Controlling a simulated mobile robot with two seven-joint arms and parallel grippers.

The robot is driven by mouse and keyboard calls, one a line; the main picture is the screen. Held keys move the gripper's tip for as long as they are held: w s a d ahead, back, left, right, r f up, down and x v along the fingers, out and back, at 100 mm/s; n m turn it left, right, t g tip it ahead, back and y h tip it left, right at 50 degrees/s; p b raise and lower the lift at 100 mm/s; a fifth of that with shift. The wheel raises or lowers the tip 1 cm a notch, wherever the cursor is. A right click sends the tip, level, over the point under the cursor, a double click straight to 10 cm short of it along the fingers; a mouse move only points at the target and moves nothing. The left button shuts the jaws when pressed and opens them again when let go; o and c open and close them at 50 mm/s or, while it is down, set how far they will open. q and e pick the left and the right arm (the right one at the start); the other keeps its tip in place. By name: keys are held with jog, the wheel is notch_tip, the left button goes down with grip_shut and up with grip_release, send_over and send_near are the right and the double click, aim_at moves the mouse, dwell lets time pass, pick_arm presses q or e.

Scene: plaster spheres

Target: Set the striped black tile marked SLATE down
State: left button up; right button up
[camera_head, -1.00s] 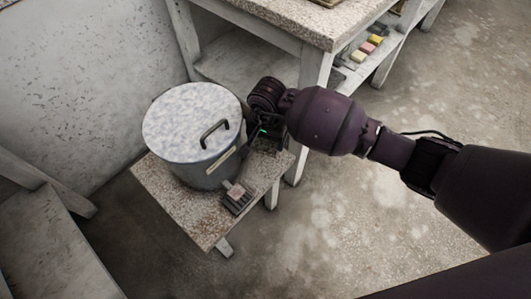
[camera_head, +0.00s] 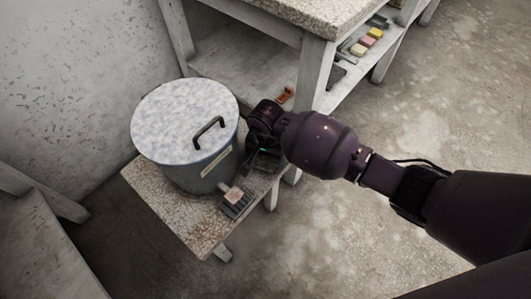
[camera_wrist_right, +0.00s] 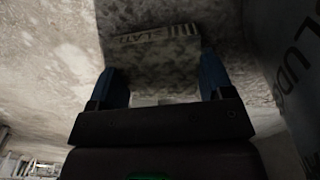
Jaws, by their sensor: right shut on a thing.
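The tile (camera_wrist_right: 155,52), mottled grey with a striped edge and partly readable letters "LAT", is held between the blue fingers of my right gripper (camera_wrist_right: 162,80) in the right wrist view. In the head view my right gripper (camera_head: 264,160) is low beside the grey bin (camera_head: 203,172), over the right part of the speckled low table (camera_head: 190,222). The tile is not clear there, hidden by the dark gripper. I cannot tell whether the tile touches the tabletop. My left gripper is out of view.
The bin has a mottled lid with a dark handle. A small grey block with a pinkish patch (camera_head: 235,197) sits near the table's front edge. A larger bench (camera_head: 285,15) stands behind, its lower shelf holding several coloured blocks and a small orange-red thing (camera_head: 286,95).

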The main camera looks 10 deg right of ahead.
jog(key=shift+f, duration=0.15)
jog(key=o, duration=1.1)
